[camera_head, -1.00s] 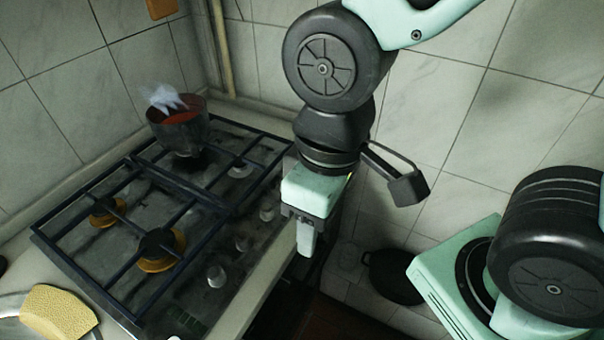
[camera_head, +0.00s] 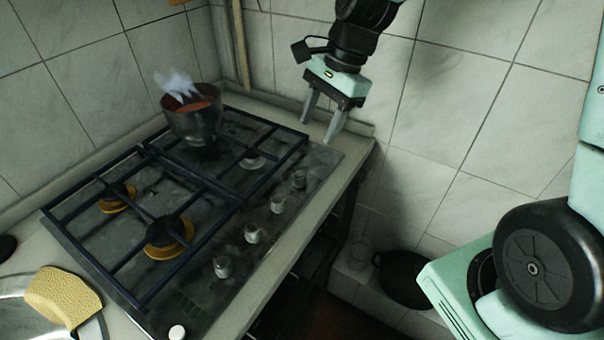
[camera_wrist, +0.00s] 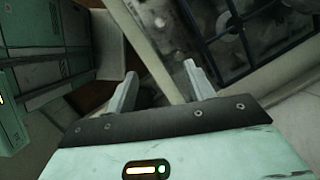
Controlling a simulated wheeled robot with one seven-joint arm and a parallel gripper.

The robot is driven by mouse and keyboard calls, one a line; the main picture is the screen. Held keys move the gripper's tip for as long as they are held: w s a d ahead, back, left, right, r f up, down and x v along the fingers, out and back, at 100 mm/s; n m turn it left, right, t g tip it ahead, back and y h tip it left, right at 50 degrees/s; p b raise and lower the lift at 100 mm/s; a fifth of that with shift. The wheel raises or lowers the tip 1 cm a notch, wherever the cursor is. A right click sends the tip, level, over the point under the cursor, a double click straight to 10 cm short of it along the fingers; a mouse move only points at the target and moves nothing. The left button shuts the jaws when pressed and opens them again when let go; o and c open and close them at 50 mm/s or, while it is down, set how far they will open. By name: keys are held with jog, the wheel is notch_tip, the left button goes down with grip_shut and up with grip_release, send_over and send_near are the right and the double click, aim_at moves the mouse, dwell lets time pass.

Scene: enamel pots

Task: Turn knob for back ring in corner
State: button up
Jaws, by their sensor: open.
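The gas stove (camera_head: 150,262) has a row of knobs along its right side. The farthest knob (camera_head: 299,179) is closest to my gripper, followed by a second knob (camera_head: 278,204), a third knob (camera_head: 252,234) and a fourth knob (camera_head: 222,267). A steaming pot (camera_head: 194,125) with red contents stands over the back ring in the corner, which it hides. My gripper (camera_head: 316,131) is open and empty, fingers pointing down, above the far right corner of the stove, apart from the knobs. In the wrist view its two fingers (camera_wrist: 160,87) are spread, with the stove grate (camera_wrist: 232,32) beyond.
Black grates (camera_head: 190,185) cover the rings. A white button (camera_head: 177,332) is at the near edge. A yellow sponge (camera_head: 62,296) lies at the lower left. A tiled wall (camera_head: 270,60) stands close behind my gripper. A black pan (camera_head: 402,280) is low on the right.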

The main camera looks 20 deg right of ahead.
jog(key=w+d+f+m, duration=0.1)
jog(key=w+d+m, duration=0.3)
jog(key=d+m, duration=0.1)
send_near(301, 173)
jog(key=shift+t+y, duration=0.3)
jog(key=x, duration=0.9)
jog(key=shift+s+d+f+p, duration=0.15)
jog(key=shift+s+f+p, duration=0.1)
jog(key=shift+p, duration=0.1)
